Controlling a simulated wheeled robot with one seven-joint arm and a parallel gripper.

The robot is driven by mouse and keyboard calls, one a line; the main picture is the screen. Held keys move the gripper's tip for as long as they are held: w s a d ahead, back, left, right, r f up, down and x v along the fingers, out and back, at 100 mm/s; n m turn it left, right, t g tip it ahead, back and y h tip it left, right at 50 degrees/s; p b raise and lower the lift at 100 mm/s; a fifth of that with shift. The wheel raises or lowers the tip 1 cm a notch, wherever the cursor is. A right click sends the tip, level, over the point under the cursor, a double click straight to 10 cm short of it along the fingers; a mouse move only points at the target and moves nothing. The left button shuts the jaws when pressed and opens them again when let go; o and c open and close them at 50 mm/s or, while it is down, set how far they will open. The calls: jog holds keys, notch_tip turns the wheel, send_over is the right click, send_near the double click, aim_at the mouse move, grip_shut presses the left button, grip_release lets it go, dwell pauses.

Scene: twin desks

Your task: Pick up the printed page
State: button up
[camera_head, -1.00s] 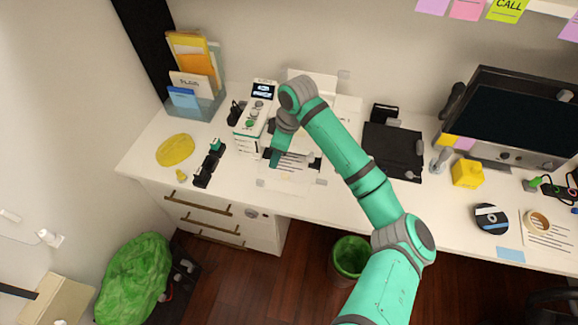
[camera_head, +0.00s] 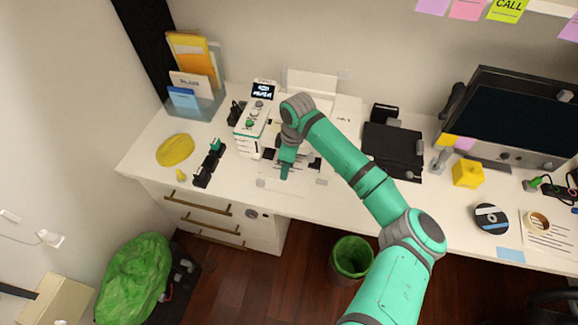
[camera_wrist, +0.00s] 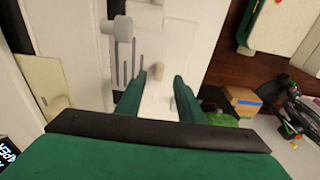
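The white printer (camera_head: 252,130) has a small dark screen and stands at the back of the desk. In the wrist view, my gripper (camera_wrist: 160,80) has its two green fingers apart, with a pale surface and a small beige piece between them. I cannot tell whether the fingers touch the page.
A yellow pouch (camera_head: 175,150), a black stapler-like item (camera_head: 207,168) and a file holder (camera_head: 192,104) stand to the left. A black pad (camera_head: 392,146) and a monitor (camera_head: 515,118) are to the right. Drawers (camera_head: 205,212) sit below the desk's front edge.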

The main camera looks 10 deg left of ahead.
jog(key=shift+a+f, duration=0.15)
jog(key=shift+f, duration=1.15)
grip_shut()
